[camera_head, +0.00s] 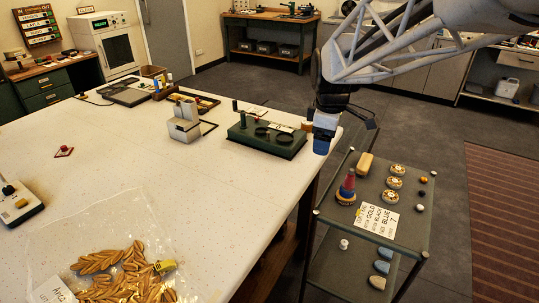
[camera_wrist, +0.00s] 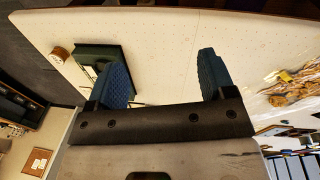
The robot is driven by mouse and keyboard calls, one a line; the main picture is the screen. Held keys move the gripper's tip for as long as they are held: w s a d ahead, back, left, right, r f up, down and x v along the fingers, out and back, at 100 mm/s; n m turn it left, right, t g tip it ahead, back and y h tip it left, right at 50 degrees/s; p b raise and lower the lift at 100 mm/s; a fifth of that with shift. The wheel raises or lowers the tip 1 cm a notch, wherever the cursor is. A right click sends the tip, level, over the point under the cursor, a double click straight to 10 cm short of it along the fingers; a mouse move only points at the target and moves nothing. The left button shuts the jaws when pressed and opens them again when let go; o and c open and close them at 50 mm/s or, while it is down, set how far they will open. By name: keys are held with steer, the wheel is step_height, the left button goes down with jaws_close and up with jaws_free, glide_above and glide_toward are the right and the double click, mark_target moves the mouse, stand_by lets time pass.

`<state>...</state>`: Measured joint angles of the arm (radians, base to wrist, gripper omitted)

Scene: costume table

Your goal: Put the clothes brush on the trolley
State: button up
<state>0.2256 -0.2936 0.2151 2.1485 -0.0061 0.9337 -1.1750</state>
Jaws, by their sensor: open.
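My gripper (camera_head: 325,134) is open, above the table's right edge beside the trolley. In the wrist view, its two blue finger pads (camera_wrist: 165,80) stand wide apart with nothing between them. The grey trolley (camera_head: 345,224) stands to the right of the table. A tan oblong block (camera_head: 365,165) lies on its top at the far left; it may be the clothes brush, but I cannot tell for certain. A small tan piece (camera_head: 307,126) sits by the table edge near my gripper; I cannot tell what it is.
The trolley top also holds a coloured cone (camera_head: 347,187), round discs (camera_head: 396,183), small balls and a lettered card (camera_head: 377,219). A green device (camera_head: 268,138) and a bag of gold leaves (camera_head: 125,272) lie on the white table (camera_head: 130,180).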

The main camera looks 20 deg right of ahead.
steer(key=s+a+m, duration=0.3)
steer(key=s, duration=0.4)
steer(key=s+a+f+m, duration=0.1)
steer(key=s+a+m, duration=0.3)
steer(key=s, duration=0.3)
steer(key=s+a+m+t, duration=0.1)
steer(key=s+a+m, duration=0.3)
steer(key=s, duration=0.3)
steer(key=shift+a+f, duration=0.15)
steer(key=shift+f, duration=0.25)
steer(key=shift+s, duration=0.1)
